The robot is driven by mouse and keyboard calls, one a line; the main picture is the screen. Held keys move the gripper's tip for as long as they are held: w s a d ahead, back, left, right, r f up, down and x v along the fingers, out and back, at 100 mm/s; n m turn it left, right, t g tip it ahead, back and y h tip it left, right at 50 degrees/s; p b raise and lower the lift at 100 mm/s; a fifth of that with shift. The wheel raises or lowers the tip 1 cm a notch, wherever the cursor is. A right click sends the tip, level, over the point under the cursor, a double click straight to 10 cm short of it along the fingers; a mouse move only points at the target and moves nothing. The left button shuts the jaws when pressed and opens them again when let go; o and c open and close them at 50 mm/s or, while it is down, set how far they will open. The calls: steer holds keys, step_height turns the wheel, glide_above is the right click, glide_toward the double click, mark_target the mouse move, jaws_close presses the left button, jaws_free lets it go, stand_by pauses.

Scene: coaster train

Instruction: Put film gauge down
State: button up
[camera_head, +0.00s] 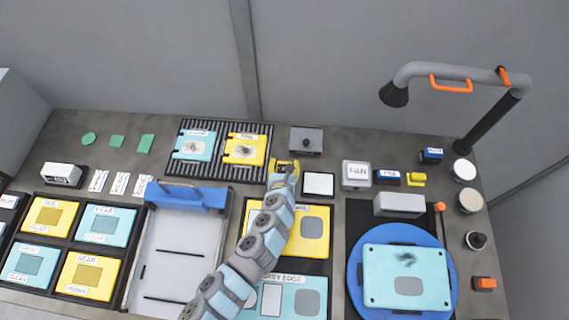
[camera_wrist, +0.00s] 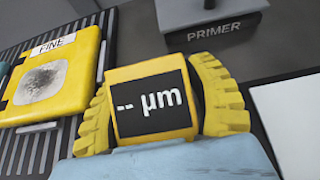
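The film gauge (camera_wrist: 152,100) is a yellow block with a black display reading "-- µm". It sits between the yellow fingers of my gripper (camera_wrist: 158,110) in the wrist view, with a finger against each side. The gauge is too small there to tell from the fingers. Its underside is hidden, so I cannot tell whether it touches the bench.
A grey PRIMER block (camera_wrist: 213,22) stands behind the gripper, also in the head view (camera_head: 306,140). A yellow FINE pad (camera_head: 244,149) lies on the ribbed rack (camera_head: 220,177) to the left. A white square (camera_head: 318,184) lies close right. Yellow and cyan plates lie under my arm.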

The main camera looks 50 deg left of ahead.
steer(key=shift+o, duration=0.4)
steer(key=shift+r, duration=0.25)
steer(key=v, duration=1.1)
steer(key=shift+s+a+f, duration=0.1)
steer(key=shift+f, duration=0.05)
steer(key=shift+s+d+r, duration=0.25)
steer(key=shift+d, duration=0.15)
